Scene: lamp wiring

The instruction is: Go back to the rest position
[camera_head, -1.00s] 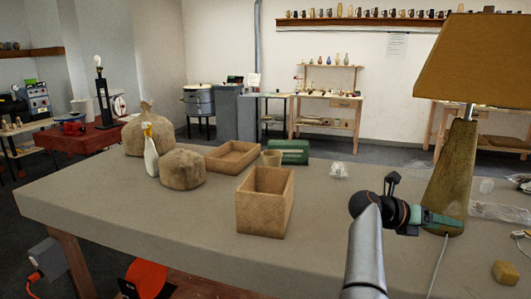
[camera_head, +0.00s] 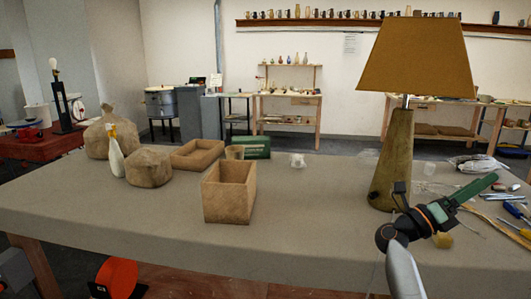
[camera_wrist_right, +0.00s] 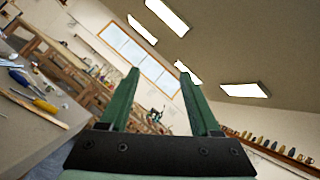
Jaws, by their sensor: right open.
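My right gripper (camera_head: 488,182) is raised over the right part of the table, just right of the lamp's base, with its green fingers pointing up and to the right. In the right wrist view its two fingers (camera_wrist_right: 158,76) stand apart with nothing between them. The lamp (camera_head: 392,165) stands upright on the table, with a tan shade and a tapered wooden body. The gripper looks apart from the lamp, though my wrist overlaps the lamp's foot in the head view. My left gripper is not in view.
An open wooden box (camera_head: 229,200), a white spray bottle (camera_head: 116,162), sacks and a green box (camera_head: 256,147) stand on the table's left and middle. Screwdrivers (camera_head: 478,188) and a plastic bag (camera_head: 475,164) lie at the right. The table's front middle is clear.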

